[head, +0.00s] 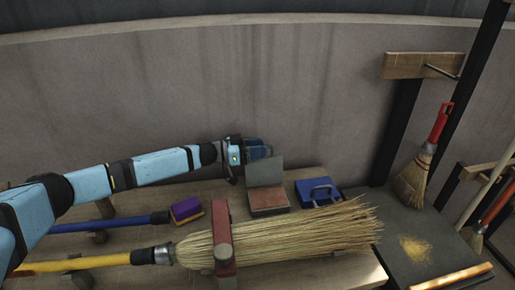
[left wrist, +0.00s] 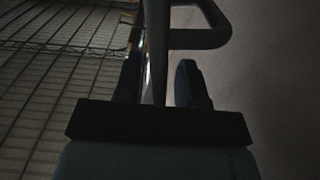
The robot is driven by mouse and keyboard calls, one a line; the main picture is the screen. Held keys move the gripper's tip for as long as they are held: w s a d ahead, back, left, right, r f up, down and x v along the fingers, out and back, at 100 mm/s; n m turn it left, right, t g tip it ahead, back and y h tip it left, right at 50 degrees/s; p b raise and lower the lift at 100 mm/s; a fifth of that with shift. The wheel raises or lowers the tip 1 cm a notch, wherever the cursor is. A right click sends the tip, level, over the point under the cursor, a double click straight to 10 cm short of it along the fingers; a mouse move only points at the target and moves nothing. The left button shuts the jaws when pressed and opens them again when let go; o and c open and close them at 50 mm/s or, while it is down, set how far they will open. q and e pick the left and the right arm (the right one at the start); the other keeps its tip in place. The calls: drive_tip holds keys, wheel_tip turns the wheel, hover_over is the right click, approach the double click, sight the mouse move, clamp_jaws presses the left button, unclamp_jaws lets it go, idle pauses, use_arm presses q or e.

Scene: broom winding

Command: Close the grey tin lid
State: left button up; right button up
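The grey tin (head: 268,200) stands on the wooden bench with a reddish-brown inside showing. Its grey lid (head: 265,171) stands up, open, at the back edge of the tin. My left gripper (head: 262,149) is just behind and above the lid's top left edge; I cannot tell whether it touches the lid. In the dark left wrist view the two fingers (left wrist: 158,85) look apart, with a grey upright shape between them that I cannot identify. My right gripper is not in view.
A blue box with a handle (head: 318,191) stands right of the tin. A large straw broom (head: 290,232) lies in front, under a red clamp (head: 223,240). A purple and yellow sponge (head: 187,210) is to the left. The wall (head: 150,100) rises behind.

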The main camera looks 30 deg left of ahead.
use_arm(q)
clamp_jaws()
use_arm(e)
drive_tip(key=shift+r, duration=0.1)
use_arm(q)
drive_tip(key=shift+r, duration=0.1)
